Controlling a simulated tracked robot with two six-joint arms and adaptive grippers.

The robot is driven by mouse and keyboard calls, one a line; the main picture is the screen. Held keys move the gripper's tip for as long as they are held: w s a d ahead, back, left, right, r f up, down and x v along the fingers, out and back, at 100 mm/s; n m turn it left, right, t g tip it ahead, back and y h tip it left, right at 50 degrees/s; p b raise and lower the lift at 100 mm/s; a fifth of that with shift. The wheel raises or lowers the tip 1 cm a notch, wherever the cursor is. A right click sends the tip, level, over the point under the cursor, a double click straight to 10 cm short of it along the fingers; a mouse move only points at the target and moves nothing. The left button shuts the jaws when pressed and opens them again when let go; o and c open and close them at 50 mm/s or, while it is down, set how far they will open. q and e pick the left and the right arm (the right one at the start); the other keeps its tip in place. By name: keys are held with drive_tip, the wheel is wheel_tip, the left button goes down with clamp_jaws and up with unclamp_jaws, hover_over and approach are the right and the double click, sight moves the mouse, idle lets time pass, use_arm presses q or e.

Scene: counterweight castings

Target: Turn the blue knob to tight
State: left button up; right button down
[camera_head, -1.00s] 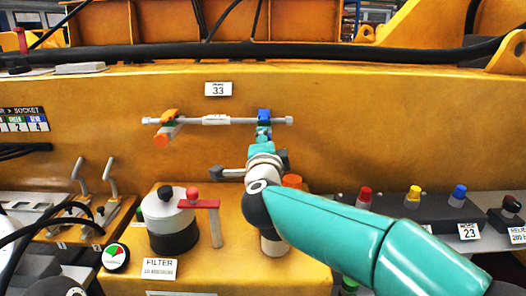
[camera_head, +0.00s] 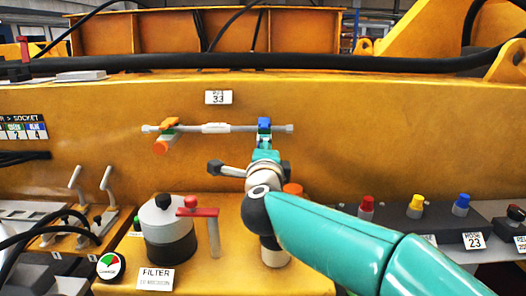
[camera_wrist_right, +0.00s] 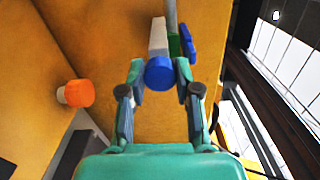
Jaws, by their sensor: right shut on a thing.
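The blue knob (camera_wrist_right: 159,73) is a round blue cap on a pale stem, seen end-on in the right wrist view. My right gripper (camera_wrist_right: 160,72) has its fingers on both sides of it and is shut on it. A blue lever (camera_wrist_right: 189,42) and a green part stand just beyond it. In the head view the blue lever (camera_head: 264,124) sits on the right part of a grey pipe (camera_head: 215,128), and my right gripper (camera_head: 264,150) is just below it. It hides the round knob there. No tight mark is readable. My left gripper is not in view.
An orange lever and orange round knob (camera_head: 161,147) sit on the pipe's left part. A label reading 33 (camera_head: 218,97) is above. A filter canister (camera_head: 168,228) with a red handle stands below left. Red, yellow and blue buttons (camera_head: 415,206) are at right.

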drive_tip(key=c, duration=0.8)
unclamp_jaws()
drive_tip(key=shift+d+f, duration=0.15)
drive_tip(key=shift+f, duration=0.2)
drive_tip(key=shift+r, duration=0.15)
drive_tip(key=s, duration=1.2)
